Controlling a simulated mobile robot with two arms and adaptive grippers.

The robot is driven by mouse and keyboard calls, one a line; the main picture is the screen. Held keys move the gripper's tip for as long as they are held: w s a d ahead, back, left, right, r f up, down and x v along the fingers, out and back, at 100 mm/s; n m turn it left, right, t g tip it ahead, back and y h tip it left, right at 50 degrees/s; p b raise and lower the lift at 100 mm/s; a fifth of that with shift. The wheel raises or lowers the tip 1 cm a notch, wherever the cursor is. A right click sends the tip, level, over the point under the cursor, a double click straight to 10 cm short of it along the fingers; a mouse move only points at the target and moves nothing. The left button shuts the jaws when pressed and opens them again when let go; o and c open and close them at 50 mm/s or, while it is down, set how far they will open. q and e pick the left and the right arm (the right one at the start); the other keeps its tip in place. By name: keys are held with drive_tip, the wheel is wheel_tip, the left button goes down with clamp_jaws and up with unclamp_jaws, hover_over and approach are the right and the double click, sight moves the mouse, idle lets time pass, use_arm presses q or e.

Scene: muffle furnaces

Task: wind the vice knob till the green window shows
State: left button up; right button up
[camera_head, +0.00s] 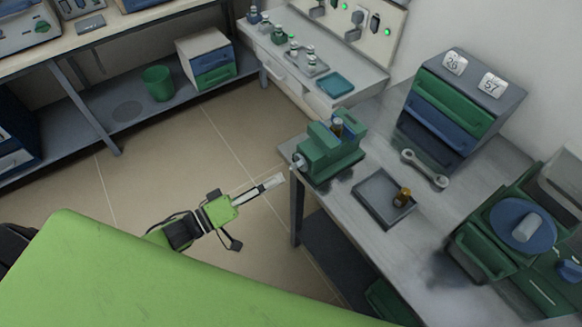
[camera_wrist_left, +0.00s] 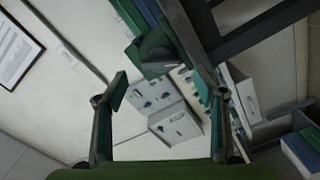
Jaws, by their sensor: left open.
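A small brown-and-dark piece (camera_head: 338,127) sits upright at the jaws. I cannot make out a green window. My left gripper (camera_head: 242,212) is open and empty beside the bench, left of and below the knob, apart from it. In the left wrist view a green block (camera_wrist_left: 150,52), seemingly the vice, shows beyond the spread fingers (camera_wrist_left: 162,118). My right gripper is not in view.
A green machine (camera_head: 478,251) stands farther right. The floor (camera_head: 160,160) left of the bench is free.

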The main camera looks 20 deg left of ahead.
sight(298, 165)
use_arm(q)
drive_tip(key=x, duration=0.7)
drive_tip(key=shift+p, duration=0.4)
drive_tip(key=shift+a, duration=0.1)
drive_tip(key=c, duration=1.1)
